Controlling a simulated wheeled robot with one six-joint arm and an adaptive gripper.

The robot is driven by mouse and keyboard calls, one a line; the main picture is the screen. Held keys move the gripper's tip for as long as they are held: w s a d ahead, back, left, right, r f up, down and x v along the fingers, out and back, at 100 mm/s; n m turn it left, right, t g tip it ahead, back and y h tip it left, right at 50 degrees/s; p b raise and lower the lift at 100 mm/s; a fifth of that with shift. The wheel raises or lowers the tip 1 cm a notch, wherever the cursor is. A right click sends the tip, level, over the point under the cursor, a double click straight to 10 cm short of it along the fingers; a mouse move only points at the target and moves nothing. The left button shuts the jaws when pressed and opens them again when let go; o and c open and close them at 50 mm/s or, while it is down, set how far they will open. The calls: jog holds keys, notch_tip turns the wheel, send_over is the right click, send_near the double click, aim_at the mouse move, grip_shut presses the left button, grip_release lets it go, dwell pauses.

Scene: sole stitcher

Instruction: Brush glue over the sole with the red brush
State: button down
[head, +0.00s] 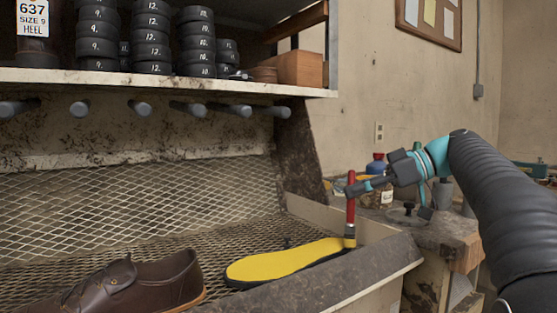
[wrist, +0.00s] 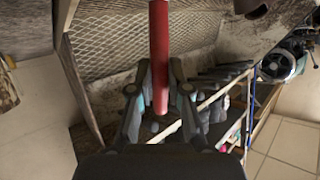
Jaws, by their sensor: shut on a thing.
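The red brush (head: 351,203) is upright in my gripper (head: 369,186), with its dark bristle end pointing down at the right end of the yellow sole. The sole (head: 285,261) lies on the mesh bench near its front edge. I cannot tell whether the bristles touch the sole. In the wrist view the red handle (wrist: 159,55) runs between the two fingers of my gripper (wrist: 160,85), which are shut on it. The bristle end and the sole are not clear in the wrist view.
A brown leather shoe (head: 125,283) lies left of the sole. A shelf (head: 190,82) with stacked black heels hangs above, with grey pegs under it. Bare mesh (head: 110,205) lies behind the shoe.

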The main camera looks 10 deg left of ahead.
notch_tip(320, 180, up, 2)
jog(key=shift+s+a, duration=0.1)
jog(key=shift+r, duration=2.75)
